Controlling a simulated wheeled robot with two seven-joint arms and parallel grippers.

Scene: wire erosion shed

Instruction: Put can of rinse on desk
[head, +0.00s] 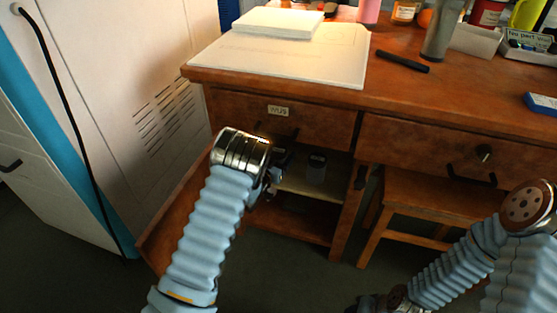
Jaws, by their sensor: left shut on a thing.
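A small dark grey can (316,170), which I take to be the can of rinse, is inside the open cupboard of the desk (460,105), at shelf level. My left gripper (290,170) reaches into the cupboard from the left and is shut on the can; its dark fingers blend into the shadow, so the contact is hard to see. Whether the can's base touches the shelf is unclear. Part of my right gripper (368,303) shows low at the bottom edge, dark and cut off; its jaws cannot be made out.
The cupboard door (160,222) stands open at left. A pale board (290,68) with a white block covers the desktop's left part. A black bar (402,62), a grey bottle (440,35) and several containers stand further right. Bare wood lies in front of them. A stool (425,198) sits under the desk.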

